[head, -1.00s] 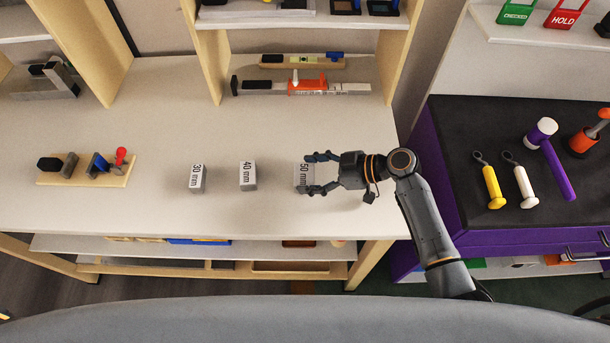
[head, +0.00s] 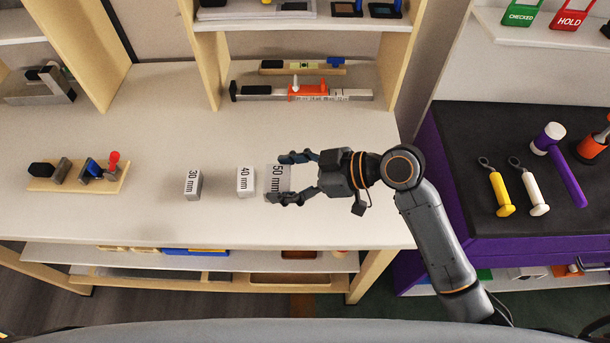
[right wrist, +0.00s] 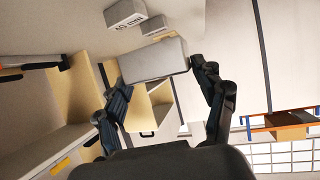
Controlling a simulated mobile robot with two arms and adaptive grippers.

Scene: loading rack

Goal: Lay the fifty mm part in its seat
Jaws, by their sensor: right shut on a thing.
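The 50 mm part (head: 277,182), a grey block with a white labelled face, is between the fingers of my right gripper (head: 290,178). My right gripper is shut on it and appears to hold it above the table. In the right wrist view the block (right wrist: 153,60) sits between the two dark fingertips (right wrist: 160,80). The 40 mm block (head: 246,182) stands just left of it, and the 30 mm block (head: 193,185) stands further left. I cannot make out a clear seat for the part. My left gripper is not in view.
A wooden base with clamps (head: 75,178) lies at the left of the white table (head: 140,215). A grey gauge with an orange slider (head: 305,91) lies at the back. A purple cart (head: 450,200) with tools stands right. The table's front right is clear.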

